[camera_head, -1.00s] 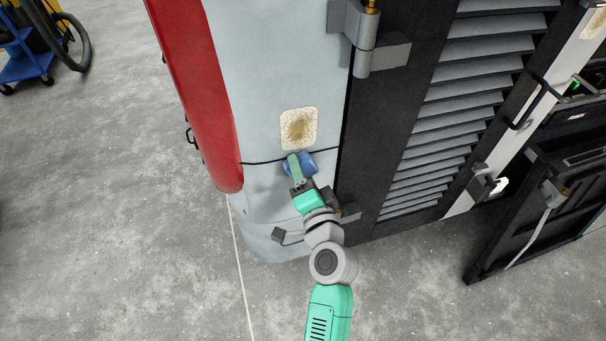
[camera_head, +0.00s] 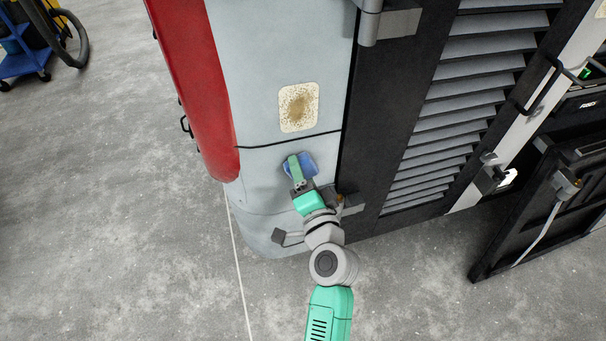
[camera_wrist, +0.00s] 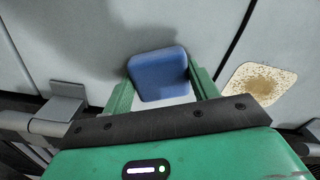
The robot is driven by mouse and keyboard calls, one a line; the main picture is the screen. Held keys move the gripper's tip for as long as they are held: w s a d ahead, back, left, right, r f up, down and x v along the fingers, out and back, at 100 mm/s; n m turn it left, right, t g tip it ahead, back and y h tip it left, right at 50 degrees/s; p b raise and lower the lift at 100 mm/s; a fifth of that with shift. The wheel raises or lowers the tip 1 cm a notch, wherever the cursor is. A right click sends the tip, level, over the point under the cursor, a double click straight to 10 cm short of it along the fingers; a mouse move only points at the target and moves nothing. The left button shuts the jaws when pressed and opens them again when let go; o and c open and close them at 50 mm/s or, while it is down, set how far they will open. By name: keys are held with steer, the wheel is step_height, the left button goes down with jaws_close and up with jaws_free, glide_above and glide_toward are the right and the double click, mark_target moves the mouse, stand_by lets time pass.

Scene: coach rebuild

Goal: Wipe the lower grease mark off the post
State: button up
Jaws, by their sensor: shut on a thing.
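A brown, speckled grease mark on a cream patch (camera_head: 299,107) shows on the pale grey post (camera_head: 275,50), above a dark seam. The same marked patch is at the right in the wrist view (camera_wrist: 261,82). My gripper (camera_head: 294,158) is shut on a blue pad (camera_wrist: 158,74), with one green finger on each side of it. The pad is in front of the post below the seam and the patch, apart from the patch. I cannot tell whether the pad touches the post. No second grease mark shows on this post section.
A red panel (camera_head: 195,90) borders the post on the left. A dark louvred door (camera_head: 460,110) with hinges (camera_head: 369,25) stands on the right. A grey bracket (camera_wrist: 68,97) sticks out in the wrist view.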

steer(key=shift+f+b, duration=0.4)
steer(key=shift+f, duration=0.5)
steer(key=shift+p+v, duration=0.5)
steer(key=shift+v, duration=2.45)
steer(key=v, duration=0.3)
